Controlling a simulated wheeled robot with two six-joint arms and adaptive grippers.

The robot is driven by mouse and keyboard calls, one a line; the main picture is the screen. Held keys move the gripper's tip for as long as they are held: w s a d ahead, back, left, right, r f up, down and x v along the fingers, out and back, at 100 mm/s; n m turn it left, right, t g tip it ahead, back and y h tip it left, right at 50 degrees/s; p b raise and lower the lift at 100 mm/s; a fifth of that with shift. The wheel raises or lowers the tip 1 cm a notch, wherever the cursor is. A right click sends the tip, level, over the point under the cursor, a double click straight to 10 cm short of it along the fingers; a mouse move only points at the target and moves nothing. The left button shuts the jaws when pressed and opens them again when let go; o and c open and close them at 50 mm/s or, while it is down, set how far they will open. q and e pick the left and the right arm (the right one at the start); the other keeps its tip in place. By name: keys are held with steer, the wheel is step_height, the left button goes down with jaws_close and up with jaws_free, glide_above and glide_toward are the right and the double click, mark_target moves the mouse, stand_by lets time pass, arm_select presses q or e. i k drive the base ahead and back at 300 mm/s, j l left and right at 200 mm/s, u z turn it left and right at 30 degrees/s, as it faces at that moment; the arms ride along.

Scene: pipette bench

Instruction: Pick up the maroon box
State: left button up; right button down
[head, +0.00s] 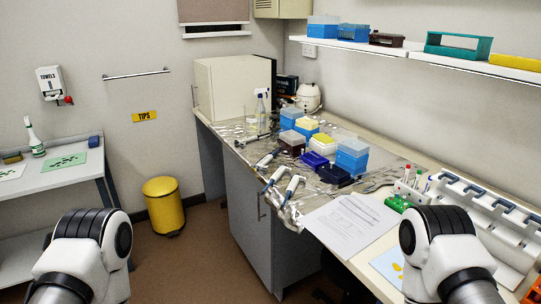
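A dark maroon box (291,142) stands on the foil-covered part of the bench (238,131), among several blue, yellow-topped and white-topped boxes. A second dark maroon, low box or rack (387,40) sits on the wall shelf between a blue box and a teal rack. Only the white and black links of my two arms show at the bottom left and bottom right. Neither gripper is in view, so I cannot see its fingers or whether it holds anything.
Pipettes (290,188) lie at the foil's front edge. Paper sheets (350,222) and a white pipette rack (485,220) are nearer me on the right. A yellow bin (163,205) is on the floor, which is otherwise open at left.

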mark_target(293, 150)
steer(key=i+j+z, duration=0.2)
steer(key=i+j, duration=0.2)
steer(key=j, duration=0.2)
steer(key=i+j+z, duration=0.2)
steer(key=i+j, duration=0.15)
steer(key=j, duration=0.3)
steer(key=i+j+z, duration=0.1)
steer(key=j, duration=0.25)
steer(key=i, duration=0.1)
